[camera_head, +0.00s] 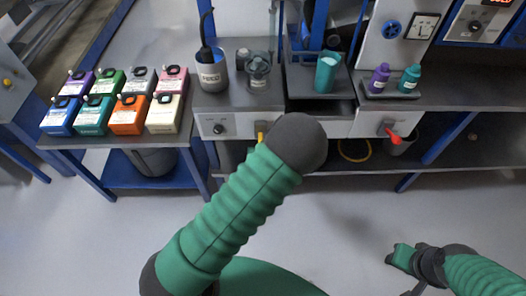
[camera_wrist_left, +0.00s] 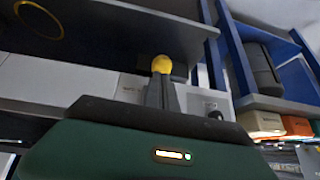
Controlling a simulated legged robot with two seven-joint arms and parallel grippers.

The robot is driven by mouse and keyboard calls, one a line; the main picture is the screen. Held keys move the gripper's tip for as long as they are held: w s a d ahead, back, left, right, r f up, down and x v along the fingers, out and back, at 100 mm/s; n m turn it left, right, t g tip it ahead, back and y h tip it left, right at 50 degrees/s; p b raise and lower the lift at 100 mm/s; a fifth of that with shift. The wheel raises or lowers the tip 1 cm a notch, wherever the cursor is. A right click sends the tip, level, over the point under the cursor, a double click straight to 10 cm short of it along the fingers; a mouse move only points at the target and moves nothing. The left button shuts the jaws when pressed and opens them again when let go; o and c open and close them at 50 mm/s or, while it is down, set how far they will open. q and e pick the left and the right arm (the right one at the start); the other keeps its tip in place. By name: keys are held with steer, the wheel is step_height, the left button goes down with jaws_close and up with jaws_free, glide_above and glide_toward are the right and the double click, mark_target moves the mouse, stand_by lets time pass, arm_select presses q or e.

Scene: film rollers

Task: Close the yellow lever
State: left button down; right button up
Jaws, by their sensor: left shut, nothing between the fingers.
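The yellow lever (camera_head: 260,138) shows as a small yellow tip on the front of the grey bench, just left of my left arm's dark joint. The rest of it is hidden by that arm. In the left wrist view its rounded yellow end (camera_wrist_left: 162,63) appears right at the fingertips of my left gripper (camera_wrist_left: 161,84). The gripper is shut and empty; whether it touches the lever I cannot tell. In the head view my left gripper is hidden behind the arm. My right gripper (camera_head: 402,258) is at lower right, over the floor, far from the lever.
A red lever (camera_head: 391,135) sits on the bench front further right. Several coloured boxes (camera_head: 127,115) stand on the left table (camera_head: 75,142). A cup (camera_head: 213,75) and bottles (camera_head: 379,77) stand on the bench top. A yellow ring (camera_head: 354,150) lies on the lower shelf.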

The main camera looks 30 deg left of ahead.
arm_select(q)
step_height(320, 180, down, 3)
steer(key=shift+s+d+f+b, duration=0.1)
steer(key=shift+s+f+b, duration=0.1)
steer(key=shift+b, duration=0.4)
steer(key=shift+s+f, duration=0.15)
